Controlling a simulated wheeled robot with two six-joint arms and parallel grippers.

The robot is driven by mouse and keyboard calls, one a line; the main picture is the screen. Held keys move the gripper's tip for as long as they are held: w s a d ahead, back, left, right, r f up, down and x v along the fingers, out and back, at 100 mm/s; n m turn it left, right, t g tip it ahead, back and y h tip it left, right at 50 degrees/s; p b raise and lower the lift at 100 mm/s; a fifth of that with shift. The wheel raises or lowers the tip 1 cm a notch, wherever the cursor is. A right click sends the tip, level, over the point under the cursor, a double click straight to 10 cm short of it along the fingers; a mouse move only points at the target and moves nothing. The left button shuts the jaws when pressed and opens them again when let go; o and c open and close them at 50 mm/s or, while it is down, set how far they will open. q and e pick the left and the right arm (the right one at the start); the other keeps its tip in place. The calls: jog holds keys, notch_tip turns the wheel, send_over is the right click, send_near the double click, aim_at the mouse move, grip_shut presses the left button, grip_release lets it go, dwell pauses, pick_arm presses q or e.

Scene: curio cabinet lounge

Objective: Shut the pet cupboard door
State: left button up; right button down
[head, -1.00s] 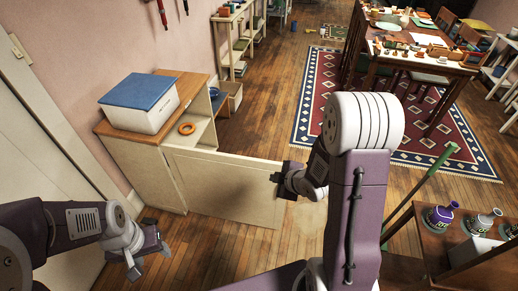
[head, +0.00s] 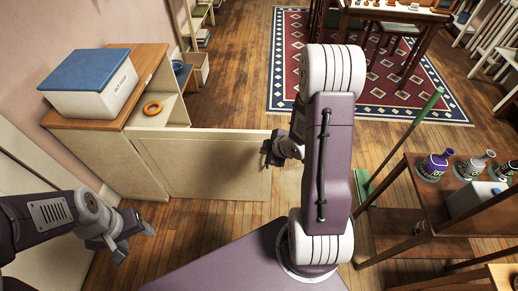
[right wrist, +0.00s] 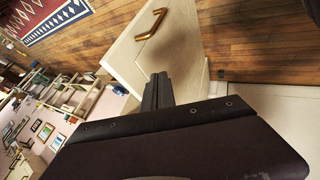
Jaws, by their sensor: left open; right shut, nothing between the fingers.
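The pet cupboard (head: 112,165) stands at the left with a wooden top and pale sides. Its pale door (head: 205,168) stands wide open, reaching out to the right. My right gripper (head: 270,153) is at the door's free end, near its upper corner. In the right wrist view its fingers (right wrist: 158,92) are shut and empty, close to the door face; I cannot tell if they touch. The door's brass handle (right wrist: 152,24) shows there, apart from the fingers. My left gripper (head: 134,240) is open and empty, left of the door, above the floor.
A white box with a blue lid (head: 95,85) sits on the cupboard. An orange ring (head: 152,107) lies on a shelf inside. A side table with several flasks (head: 433,166) and a green-handled pole (head: 400,140) stand at the right. Floor in front of the door is partly clear.

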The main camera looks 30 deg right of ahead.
aim_at(255, 145)
jog(key=shift+w+d+f, duration=0.2)
jog(key=shift+w+f, duration=0.6)
jog(key=shift+w, duration=0.4)
jog(key=shift+w+d+f, duration=0.25)
jog(key=shift+w+f, duration=0.6)
jog(key=shift+w, duration=0.35)
jog(key=shift+w+d+f, duration=0.2)
jog(key=shift+w+f, duration=0.6)
jog(key=shift+w, duration=0.4)
